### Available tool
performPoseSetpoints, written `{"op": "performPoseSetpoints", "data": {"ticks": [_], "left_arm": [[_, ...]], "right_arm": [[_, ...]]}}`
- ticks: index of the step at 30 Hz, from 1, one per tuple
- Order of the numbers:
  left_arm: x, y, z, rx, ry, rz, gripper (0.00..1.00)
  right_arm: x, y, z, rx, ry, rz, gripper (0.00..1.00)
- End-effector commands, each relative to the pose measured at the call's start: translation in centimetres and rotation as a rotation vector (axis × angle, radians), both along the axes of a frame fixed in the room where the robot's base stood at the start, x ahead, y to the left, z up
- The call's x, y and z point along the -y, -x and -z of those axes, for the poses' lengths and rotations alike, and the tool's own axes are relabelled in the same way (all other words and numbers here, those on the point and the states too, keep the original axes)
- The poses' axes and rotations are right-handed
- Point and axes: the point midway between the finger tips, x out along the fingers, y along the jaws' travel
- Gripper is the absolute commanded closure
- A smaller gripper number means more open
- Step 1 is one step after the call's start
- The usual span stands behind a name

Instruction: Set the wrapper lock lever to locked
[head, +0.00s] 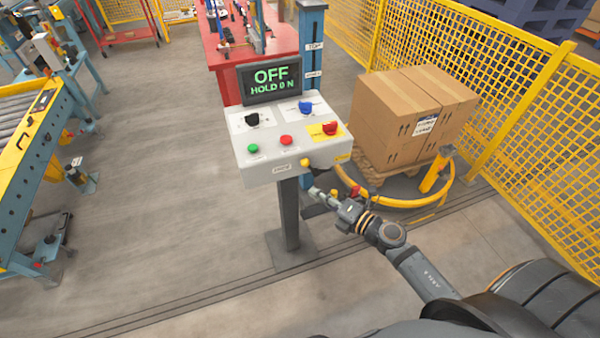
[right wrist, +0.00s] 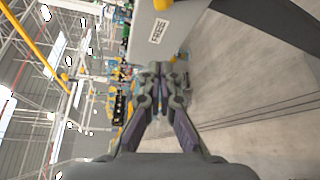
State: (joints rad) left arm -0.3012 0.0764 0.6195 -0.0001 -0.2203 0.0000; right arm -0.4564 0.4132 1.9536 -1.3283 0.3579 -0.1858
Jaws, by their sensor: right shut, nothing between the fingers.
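The grey control box (head: 282,163) stands on a dark post, its screen (head: 271,82) reading "OFF" and "HOLD 0 N". A red rotary handle (head: 329,128) sits on a yellow plate at its right. A yellow knob (head: 305,162) is on its front face; it also shows at the top of the right wrist view (right wrist: 162,4). No part is readably labelled as the lock lever, so its setting cannot be told. My right gripper (head: 315,191) is shut and empty, below and right of the box, apart from the knob; its fingers meet in the right wrist view (right wrist: 157,70). My left gripper is out of view.
The box also carries black and blue (head: 305,107) knobs and green and red buttons. Stacked cartons (head: 400,115) stand on a pallet behind, with a yellow ring rail (head: 400,203) near my right arm. Yellow mesh fencing (head: 510,90) bounds the right.

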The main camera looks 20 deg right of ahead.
Motion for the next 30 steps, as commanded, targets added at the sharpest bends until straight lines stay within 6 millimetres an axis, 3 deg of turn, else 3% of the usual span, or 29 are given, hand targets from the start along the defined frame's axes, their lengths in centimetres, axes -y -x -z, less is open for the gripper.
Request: {"op": "performPoseSetpoints", "data": {"ticks": [8, 22, 30], "left_arm": [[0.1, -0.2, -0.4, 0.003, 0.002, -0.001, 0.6], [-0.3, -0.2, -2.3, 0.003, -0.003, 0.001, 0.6], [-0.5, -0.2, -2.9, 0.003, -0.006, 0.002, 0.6]], "right_arm": [[-0.2, -0.8, -0.1, 0.003, -0.005, 0.006, 1.0], [-4.9, -8.9, 1.2, 0.0, -0.008, 0.004, 1.0], [-1.4, -9.4, 0.4, -0.001, -0.002, 0.004, 1.0]]}}
